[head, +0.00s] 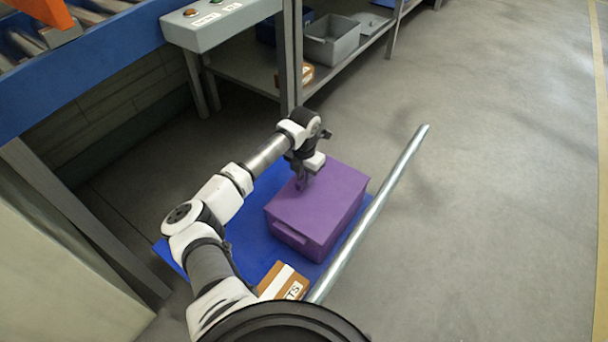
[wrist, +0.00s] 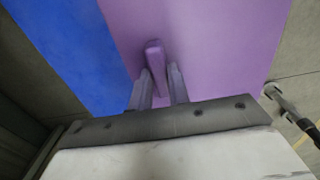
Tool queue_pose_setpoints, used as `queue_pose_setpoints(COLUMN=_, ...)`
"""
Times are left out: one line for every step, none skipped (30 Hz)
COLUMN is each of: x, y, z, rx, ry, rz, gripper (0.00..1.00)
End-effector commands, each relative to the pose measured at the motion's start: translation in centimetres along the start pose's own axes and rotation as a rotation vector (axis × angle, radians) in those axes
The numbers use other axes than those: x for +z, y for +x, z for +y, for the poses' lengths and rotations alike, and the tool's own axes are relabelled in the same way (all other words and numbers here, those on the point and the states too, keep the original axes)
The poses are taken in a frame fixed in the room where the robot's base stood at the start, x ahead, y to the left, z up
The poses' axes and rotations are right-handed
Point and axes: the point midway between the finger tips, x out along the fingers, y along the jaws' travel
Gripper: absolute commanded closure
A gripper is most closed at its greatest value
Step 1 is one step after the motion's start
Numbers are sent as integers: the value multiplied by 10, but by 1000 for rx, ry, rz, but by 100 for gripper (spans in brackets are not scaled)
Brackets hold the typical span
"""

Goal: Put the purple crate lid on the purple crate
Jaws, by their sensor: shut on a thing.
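The purple crate (head: 325,236) stands on a blue surface, with a handle-like ledge on its near side. The purple crate lid (head: 335,190) covers its top and looks level; no gap shows between them, but I cannot tell if it is fully seated. My gripper (head: 302,184) points down at the left part of the lid. In the wrist view my gripper's fingers (wrist: 160,82) are shut on the raised purple handle of the lid (wrist: 215,45). The crate's inside is hidden.
The blue surface (head: 245,215) is bare left of the crate. A brown labelled box (head: 283,281) lies in front. A metal rail (head: 375,205) runs along the right. A shelf with a grey bin (head: 332,40) stands behind. Open floor lies to the right.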

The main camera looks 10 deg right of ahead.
Motion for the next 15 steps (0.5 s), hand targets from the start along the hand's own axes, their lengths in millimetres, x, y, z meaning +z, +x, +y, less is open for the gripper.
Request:
queue_pose_setpoints(x=0, y=0, z=0, rx=0, ry=0, rz=0, gripper=100)
queue_pose_setpoints(x=0, y=0, z=0, rx=0, ry=0, rz=0, gripper=100)
queue_pose_setpoints(x=0, y=0, z=0, rx=0, ry=0, rz=0, gripper=100)
queue_pose_setpoints(x=0, y=0, z=0, rx=0, ry=0, rz=0, gripper=100)
queue_pose_setpoints(x=0, y=0, z=0, rx=0, ry=0, rz=0, gripper=100)
queue_pose_setpoints(x=0, y=1, z=0, rx=0, ry=0, rz=0, gripper=100)
queue_pose_setpoints(x=0, y=1, z=0, rx=0, ry=0, rz=0, gripper=100)
queue_pose_setpoints(x=0, y=2, z=0, rx=0, ry=0, rz=0, gripper=100)
queue_pose_setpoints(x=0, y=2, z=0, rx=0, ry=0, rz=0, gripper=100)
queue_pose_setpoints(x=0, y=3, z=0, rx=0, ry=0, rz=0, gripper=100)
queue_pose_setpoints(x=0, y=3, z=0, rx=0, ry=0, rz=0, gripper=100)
queue_pose_setpoints(x=0, y=4, z=0, rx=0, ry=0, rz=0, gripper=100)
queue_pose_setpoints(x=0, y=4, z=0, rx=0, ry=0, rz=0, gripper=100)
queue_pose_setpoints(x=0, y=5, z=0, rx=0, ry=0, rz=0, gripper=100)
queue_pose_setpoints(x=0, y=5, z=0, rx=0, ry=0, rz=0, gripper=100)
